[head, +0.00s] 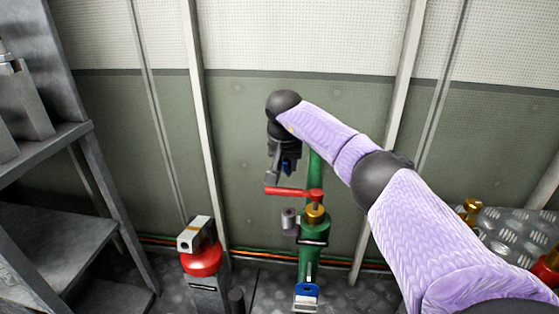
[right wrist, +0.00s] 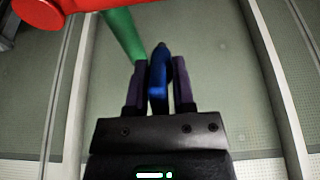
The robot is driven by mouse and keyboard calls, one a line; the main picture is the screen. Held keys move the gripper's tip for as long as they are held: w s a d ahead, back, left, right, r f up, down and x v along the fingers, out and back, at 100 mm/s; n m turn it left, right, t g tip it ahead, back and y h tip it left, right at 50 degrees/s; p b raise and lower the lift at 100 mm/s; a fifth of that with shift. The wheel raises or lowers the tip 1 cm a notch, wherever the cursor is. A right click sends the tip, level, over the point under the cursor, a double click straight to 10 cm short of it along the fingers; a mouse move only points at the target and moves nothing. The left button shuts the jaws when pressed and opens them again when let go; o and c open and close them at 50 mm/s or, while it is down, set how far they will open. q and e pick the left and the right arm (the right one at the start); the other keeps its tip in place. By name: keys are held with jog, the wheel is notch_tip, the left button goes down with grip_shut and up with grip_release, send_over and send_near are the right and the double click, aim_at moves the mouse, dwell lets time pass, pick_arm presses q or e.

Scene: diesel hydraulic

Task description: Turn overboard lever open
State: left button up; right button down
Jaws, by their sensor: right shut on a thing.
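My right gripper (head: 283,165) is in front of the wall at the green pipe, and its fingers point down in the head view. In the right wrist view its two dark fingers (right wrist: 159,72) are closed on a narrow blue piece (right wrist: 158,88), perhaps a lever handle. What the blue piece joins to is hidden. A red lever (head: 290,191) lies roughly level below the gripper, on a valve with a brass-coloured neck (head: 315,214). It also shows large at the top left of the right wrist view (right wrist: 90,5). My left gripper is not in view.
The green pipe (head: 311,258) runs down to the floor, with a blue and white label (head: 306,294) near its foot. A red and grey fitting (head: 203,260) stands to its left. Metal steps (head: 45,225) fill the left side. Checker plate (head: 510,230) lies at right.

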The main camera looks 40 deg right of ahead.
jog(key=shift+f, duration=0.85)
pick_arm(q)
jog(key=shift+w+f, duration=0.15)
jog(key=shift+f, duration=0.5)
pick_arm(e)
jog(key=s+a, duration=0.2)
jog(key=a, duration=0.1)
jog(key=shift+s, duration=0.15)
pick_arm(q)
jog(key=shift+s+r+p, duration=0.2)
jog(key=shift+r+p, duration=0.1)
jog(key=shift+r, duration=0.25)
pick_arm(e)
jog(key=shift+s+a+n, duration=0.1)
jog(key=shift+a+n, duration=0.05)
jog(key=shift+n, duration=0.25)
